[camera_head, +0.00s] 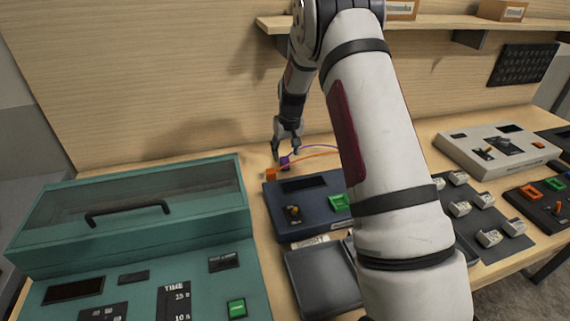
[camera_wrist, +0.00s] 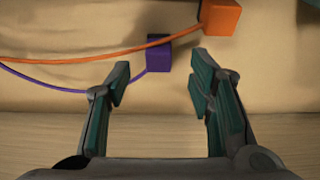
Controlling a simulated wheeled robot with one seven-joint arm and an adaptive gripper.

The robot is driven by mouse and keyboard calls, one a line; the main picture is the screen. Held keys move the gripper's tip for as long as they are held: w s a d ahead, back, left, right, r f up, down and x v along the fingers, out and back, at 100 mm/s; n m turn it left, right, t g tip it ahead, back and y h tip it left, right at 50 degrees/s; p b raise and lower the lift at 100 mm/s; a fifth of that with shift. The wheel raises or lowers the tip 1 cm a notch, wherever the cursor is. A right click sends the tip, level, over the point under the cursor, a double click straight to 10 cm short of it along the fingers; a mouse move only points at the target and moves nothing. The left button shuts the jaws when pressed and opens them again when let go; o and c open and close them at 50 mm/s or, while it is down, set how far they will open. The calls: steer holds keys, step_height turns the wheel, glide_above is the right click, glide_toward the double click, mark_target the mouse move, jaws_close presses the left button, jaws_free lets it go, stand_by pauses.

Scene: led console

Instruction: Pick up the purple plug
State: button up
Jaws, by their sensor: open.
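The purple plug (camera_wrist: 158,56) is a small block with a purple cable running off to the left in the wrist view. It lies a little beyond the fingertips, roughly between their lines. My gripper (camera_wrist: 160,76) is open and empty. In the head view, my gripper (camera_head: 286,148) is at the back of the table, and the purple plug (camera_head: 284,161) shows just below its fingers. I cannot tell whether a finger touches the plug.
An orange plug (camera_wrist: 221,17) with an orange cable lies close to the right finger; it also shows in the head view (camera_head: 271,174). A dark blue console box (camera_head: 285,208) stands just in front. A teal box with a clear lid (camera_head: 150,235) is at left. The wooden wall (camera_head: 150,80) rises behind.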

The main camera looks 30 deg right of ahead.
mark_target(285, 159)
steer(key=shift+p+x, duration=0.5)
steer(key=shift+x, duration=2.4)
steer(key=shift+w+d, duration=0.15)
jaws_close()
